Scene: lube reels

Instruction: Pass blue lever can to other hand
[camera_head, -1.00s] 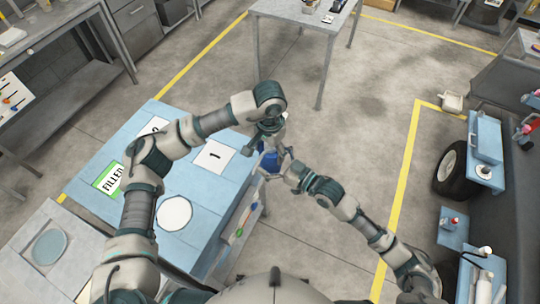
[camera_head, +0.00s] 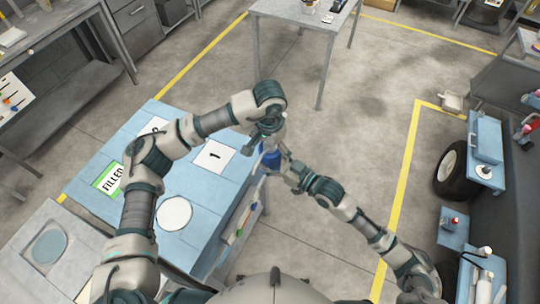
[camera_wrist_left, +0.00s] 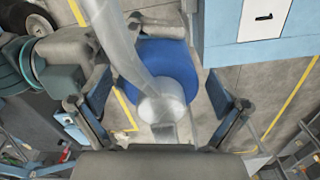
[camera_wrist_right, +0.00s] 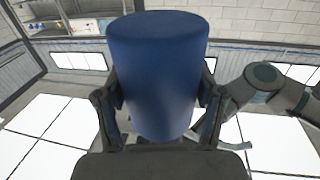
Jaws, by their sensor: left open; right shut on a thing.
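The blue lever can (camera_head: 269,158) is held in the air just past the right edge of the light blue table. My right gripper (camera_wrist_right: 160,95) is shut on its blue body, one finger on each side, in the right wrist view. My left gripper (camera_wrist_left: 160,98) is open, its fingers spread wide on either side of the can without touching it. In the head view the left gripper hides the can's top.
The light blue table (camera_head: 207,190) bears a white sheet marked 1 (camera_head: 214,156), a round white disc (camera_head: 174,213) and a green-edged FILLED label (camera_head: 110,180). Open floor lies right of the table.

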